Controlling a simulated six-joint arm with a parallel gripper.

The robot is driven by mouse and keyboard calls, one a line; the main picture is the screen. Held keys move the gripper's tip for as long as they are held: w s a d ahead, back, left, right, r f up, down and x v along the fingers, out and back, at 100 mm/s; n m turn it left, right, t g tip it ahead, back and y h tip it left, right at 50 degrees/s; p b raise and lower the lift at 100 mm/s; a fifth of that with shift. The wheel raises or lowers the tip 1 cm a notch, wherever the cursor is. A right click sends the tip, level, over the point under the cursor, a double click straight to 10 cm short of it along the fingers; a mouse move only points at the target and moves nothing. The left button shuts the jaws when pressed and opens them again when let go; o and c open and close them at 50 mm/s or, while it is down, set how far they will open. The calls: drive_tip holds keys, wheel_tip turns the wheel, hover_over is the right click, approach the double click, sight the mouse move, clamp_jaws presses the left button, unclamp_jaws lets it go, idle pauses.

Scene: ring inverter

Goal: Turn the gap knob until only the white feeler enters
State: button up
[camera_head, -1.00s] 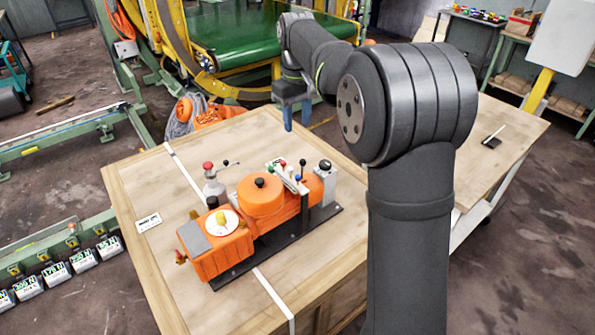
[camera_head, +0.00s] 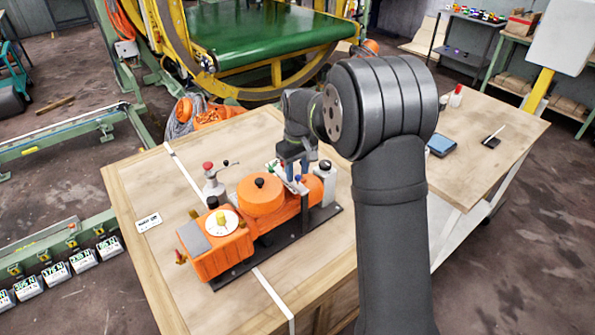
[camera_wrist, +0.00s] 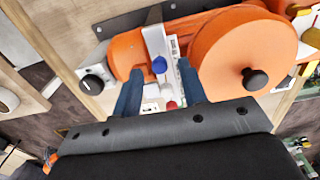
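The orange machine (camera_head: 207,262) stands on a black base plate (camera_head: 228,279) on the wooden table. It has a white dial with a yellow knob (camera_head: 222,218) at its left end and a black-knobbed orange drum (camera_head: 262,196). A black knob (camera_head: 325,165) tops a pale block at the right end; it also shows in the wrist view (camera_wrist: 92,84). Which is the gap knob is unclear. My gripper (camera_wrist: 160,68) is open above the lever cluster, its blue fingers either side of a blue ball (camera_wrist: 160,65) and red ball (camera_wrist: 172,105). Contact cannot be told. The feelers cannot be identified.
A small stand with a red knob (camera_head: 208,166) and lever is behind the machine. A label card (camera_head: 148,221) lies at the left. The table's front left is clear. A second table at right holds a blue flat device (camera_head: 441,145) and a black item (camera_head: 491,142).

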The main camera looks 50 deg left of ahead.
sight(298, 176)
drive_tip(key=shift+f, duration=0.35)
clamp_jaws()
drive_tip(key=shift+r, duration=0.6)
unclamp_jaws()
wheel_tip(298, 176, up, 17)
drive_tip(key=shift+r, duration=0.2)
idle(0.5)
wheel_tip(298, 176, down, 18)
drive_tip(key=shift+f, duration=0.15)
idle(0.5)
